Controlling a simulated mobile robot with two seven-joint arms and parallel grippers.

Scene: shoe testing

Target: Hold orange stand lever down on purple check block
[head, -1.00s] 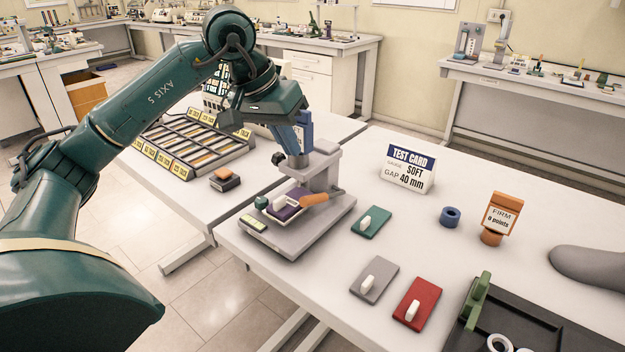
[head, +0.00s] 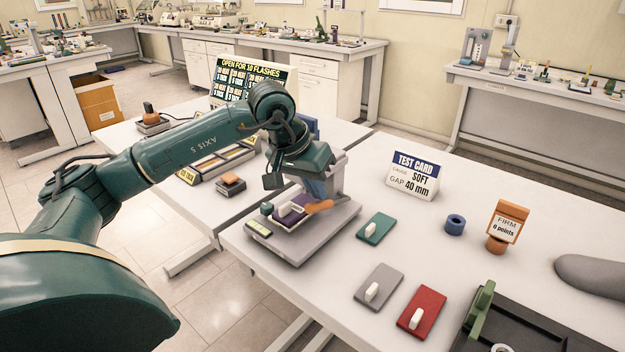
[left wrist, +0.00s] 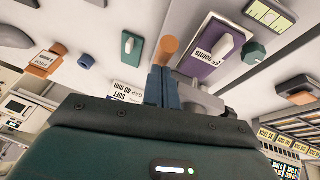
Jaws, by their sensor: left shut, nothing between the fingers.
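The orange lever (head: 319,206) sticks out from the grey stand (head: 342,222), beside the purple check block (head: 284,218) with its white tab. My left gripper (head: 316,188) is shut and empty, with its blue fingers pointing down just above or at the lever; contact cannot be told. In the left wrist view the blue fingertips (left wrist: 160,72) are close to the orange lever (left wrist: 169,46), and the purple block (left wrist: 205,58) lies to their right. Part of the stand's upright is hidden behind my gripper. My right gripper is not in view.
Green (head: 375,229), grey (head: 380,287) and red (head: 423,311) blocks lie right of the stand. A test card (head: 412,175) reads soft, gap 40 mm. A blue ring (head: 455,225) and an orange firm tag (head: 507,222) stand farther right. A black tray (head: 540,330) is at the front right.

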